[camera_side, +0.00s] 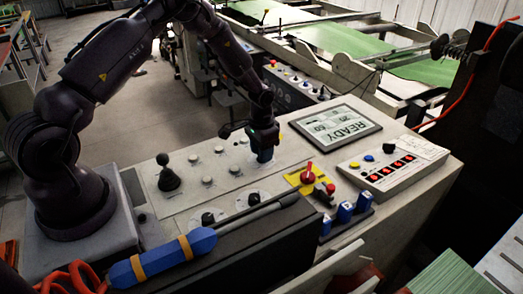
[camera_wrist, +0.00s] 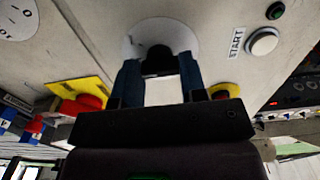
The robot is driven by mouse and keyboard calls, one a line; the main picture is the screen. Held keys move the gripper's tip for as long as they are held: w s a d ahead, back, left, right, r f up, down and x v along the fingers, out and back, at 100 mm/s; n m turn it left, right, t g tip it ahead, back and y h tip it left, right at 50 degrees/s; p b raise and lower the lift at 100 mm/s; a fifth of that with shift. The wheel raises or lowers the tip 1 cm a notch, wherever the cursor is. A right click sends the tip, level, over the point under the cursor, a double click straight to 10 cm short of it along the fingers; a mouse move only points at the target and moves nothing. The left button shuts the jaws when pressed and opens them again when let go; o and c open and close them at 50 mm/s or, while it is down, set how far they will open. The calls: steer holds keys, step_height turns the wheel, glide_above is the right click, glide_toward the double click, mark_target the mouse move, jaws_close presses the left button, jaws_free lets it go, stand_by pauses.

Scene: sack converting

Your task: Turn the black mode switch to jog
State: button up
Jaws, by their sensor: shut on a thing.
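The black mode switch (camera_wrist: 157,52) sits on a round white plate (camera_wrist: 180,32) in the wrist view, between the two blue fingers of my gripper (camera_wrist: 158,66). The fingers are closed on its two sides. Any mode markings on the plate cannot be read, so the switch's setting cannot be told. In the side view my gripper (camera_side: 263,156) points down at the control panel, and its fingers hide the switch there.
A white START button (camera_wrist: 263,42) is beside the plate. The panel (camera_side: 225,175) also bears a black ball-topped lever (camera_side: 167,175), a READY screen (camera_side: 336,126), a red knob on a yellow plate (camera_side: 308,174) and blue rockers (camera_side: 345,212).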

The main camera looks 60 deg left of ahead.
steer(key=o, duration=0.9)
steer(key=shift+r, duration=0.1)
step_height(320, 180, up, 13)
steer(key=shift+f, duration=0.1)
